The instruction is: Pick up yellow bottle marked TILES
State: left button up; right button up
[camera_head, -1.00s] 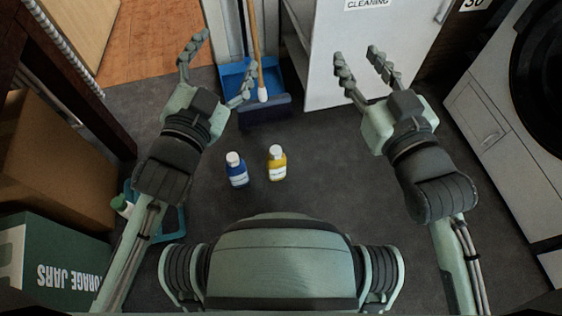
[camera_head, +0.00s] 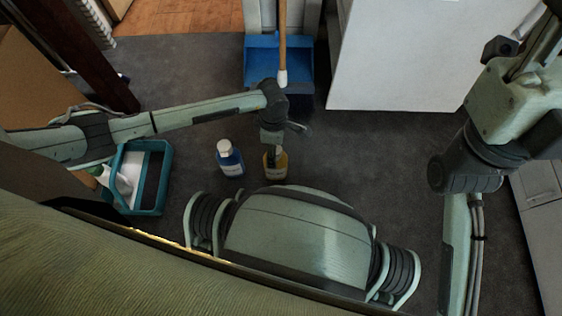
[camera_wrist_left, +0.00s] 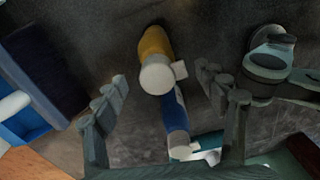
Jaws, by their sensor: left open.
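The yellow bottle (camera_head: 281,164) stands on the dark floor, partly covered by my left gripper in the head view. In the left wrist view the yellow bottle (camera_wrist_left: 155,43) shows its white cap toward the camera. My left gripper (camera_wrist_left: 162,76) is open, its fingers on either side of the cap, pointing down from above. I cannot tell whether they touch it. In the head view the left gripper (camera_head: 284,129) is over the bottle. My right gripper (camera_head: 508,50) is raised at the upper right, its fingers unclear. Any TILES lettering is too small to read.
A blue bottle (camera_head: 230,160) with a white cap stands just left of the yellow one. A teal caddy (camera_head: 163,165) is farther left. A blue dustpan (camera_head: 262,68) and wooden-handled broom (camera_head: 281,40) are behind. A white cabinet (camera_head: 390,60) stands at back right.

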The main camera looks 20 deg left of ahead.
pick_arm(q)
notch_tip(320, 180, down, 8)
jog(key=b, duration=0.3)
jog(key=shift+w, duration=0.15)
jog(key=shift+r, duration=0.1)
grip_shut()
dwell(0.3)
